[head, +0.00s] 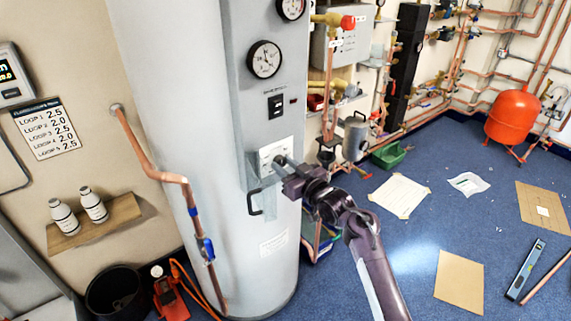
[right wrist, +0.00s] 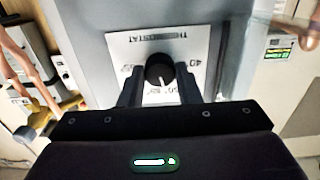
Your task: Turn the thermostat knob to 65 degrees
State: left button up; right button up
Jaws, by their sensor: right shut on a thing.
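The thermostat knob (right wrist: 160,71) is a round black dial with a pale pointer line, on a white plate (right wrist: 118,44) lettered THERMOSTAT in the right wrist view. Degree marks ring it; 40, 50 or 60 and 65 are partly readable, and the pointer lies toward the plate's lettering at the picture's bottom. My right gripper (right wrist: 158,92) is shut on the knob, one finger on each side. My left gripper is not in view.
Above the plate are a black switch (head: 275,106) and a round gauge (head: 264,59). A copper pipe (head: 150,170) with a blue valve runs down the cylinder's left. Papers and a level (head: 525,270) lie on the blue floor.

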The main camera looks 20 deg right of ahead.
jog(key=m+p, duration=0.2)
jog(key=shift+r+m, duration=0.2)
jog(key=shift+m, duration=0.1)
jog(key=m+p, duration=0.2)
jog(key=m, duration=0.1)
jog(key=shift+m+p, duration=0.3)
jog(key=shift+p, duration=0.05)
jog(key=m+p, duration=0.2)
jog(key=m, duration=0.1)
jog(key=shift+m, duration=0.3)
jog(key=m+p, duration=0.2)
jog(key=m, duration=0.1)
jog(key=shift+m, duration=0.3)
jog(key=m+p, duration=0.2)
jog(key=m, duration=0.2)
jog(key=shift+p, duration=0.3)
jog(key=shift+f+m+p, duration=0.15)
jog(key=shift+m+p, duration=0.4)
jog(key=shift+m, duration=0.85)
